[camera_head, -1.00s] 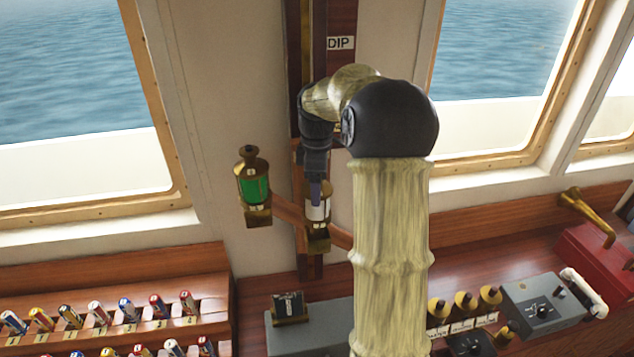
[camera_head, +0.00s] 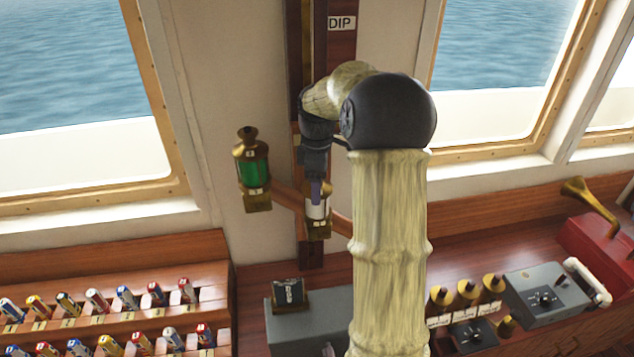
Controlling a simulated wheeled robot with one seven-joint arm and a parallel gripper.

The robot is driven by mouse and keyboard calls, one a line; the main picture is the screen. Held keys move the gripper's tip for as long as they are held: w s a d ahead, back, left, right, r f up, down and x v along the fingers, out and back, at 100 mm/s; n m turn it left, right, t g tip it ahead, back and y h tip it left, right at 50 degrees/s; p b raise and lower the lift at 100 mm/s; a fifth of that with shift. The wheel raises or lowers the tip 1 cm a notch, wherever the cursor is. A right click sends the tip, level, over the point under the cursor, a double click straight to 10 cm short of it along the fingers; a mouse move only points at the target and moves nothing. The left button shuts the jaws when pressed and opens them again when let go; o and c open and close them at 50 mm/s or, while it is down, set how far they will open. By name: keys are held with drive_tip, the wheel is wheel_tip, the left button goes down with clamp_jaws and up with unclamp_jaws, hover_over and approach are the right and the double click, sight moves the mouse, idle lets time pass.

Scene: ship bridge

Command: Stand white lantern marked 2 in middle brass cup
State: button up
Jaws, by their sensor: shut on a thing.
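The white lantern (camera_head: 311,211) is upright at the wooden bracket, just above or in the middle brass cup (camera_head: 317,231); I cannot tell whether it is fully seated. Its number is not readable. My gripper (camera_head: 316,190) points down and is shut on the lantern's upper part, hiding its top. A green lantern (camera_head: 253,172) stands upright in the left brass cup (camera_head: 258,202), to the left of my gripper. The right end of the bracket is hidden behind my arm.
A slotted wooden rack (camera_head: 130,318) with several coloured flag rolls is at lower left. A grey box (camera_head: 312,322) with a small black block (camera_head: 288,292) stands below the bracket. A console with brass knobs, a telephone handset (camera_head: 588,282) and a brass horn (camera_head: 592,205) lie right.

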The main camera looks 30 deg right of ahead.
drive_tip(key=o, duration=1.8)
drive_tip(key=shift+r, duration=0.1)
wheel_tip(320, 180, up, 17)
drive_tip(key=shift+r+b, duration=0.15)
drive_tip(key=shift+b, duration=0.7)
